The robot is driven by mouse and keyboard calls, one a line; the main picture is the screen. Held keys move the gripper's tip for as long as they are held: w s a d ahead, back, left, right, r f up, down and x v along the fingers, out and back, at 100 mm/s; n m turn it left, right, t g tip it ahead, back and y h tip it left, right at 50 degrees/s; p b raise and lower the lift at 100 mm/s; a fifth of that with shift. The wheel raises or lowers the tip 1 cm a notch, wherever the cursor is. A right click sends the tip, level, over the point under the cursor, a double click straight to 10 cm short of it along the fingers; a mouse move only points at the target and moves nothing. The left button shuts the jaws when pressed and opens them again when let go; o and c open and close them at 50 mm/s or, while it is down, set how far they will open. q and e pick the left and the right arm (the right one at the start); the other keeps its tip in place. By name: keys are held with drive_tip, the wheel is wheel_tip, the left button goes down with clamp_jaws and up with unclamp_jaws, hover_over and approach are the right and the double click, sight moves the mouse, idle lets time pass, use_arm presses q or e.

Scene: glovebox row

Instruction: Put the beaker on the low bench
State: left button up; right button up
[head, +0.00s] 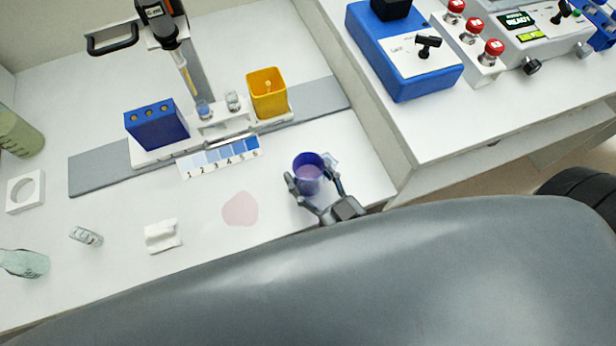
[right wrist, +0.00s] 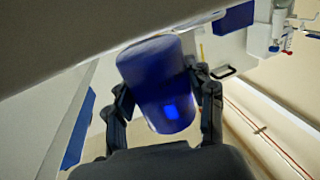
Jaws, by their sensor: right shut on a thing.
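The beaker (head: 309,172) is a blue-purple cup at the right of the white bench top (head: 345,145) in the head view. My right gripper (head: 316,184) is shut on it, with one finger on each side. The beaker also shows in the right wrist view (right wrist: 158,85), large and tilted between the fingers of the right gripper (right wrist: 165,105). I cannot tell from the head view whether its bottom touches the bench. I cannot tell which surface is the low bench. My left gripper is not in view.
A blue block (head: 157,125), a yellow bin (head: 267,93) and a colour strip (head: 220,156) are behind the beaker. A surface with a blue box (head: 405,55) and red buttons (head: 472,30) is at the right.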

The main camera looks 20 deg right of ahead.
drive_tip(key=shift+f, duration=1.05)
drive_tip(key=shift+f, duration=0.15)
drive_tip(key=o, duration=1.2)
drive_tip(key=shift+s, duration=0.2)
drive_tip(key=b+v, duration=0.1)
drive_tip(key=v, duration=1)
drive_tip(key=shift+s+d, duration=0.15)
drive_tip(key=shift+s, duration=0.2)
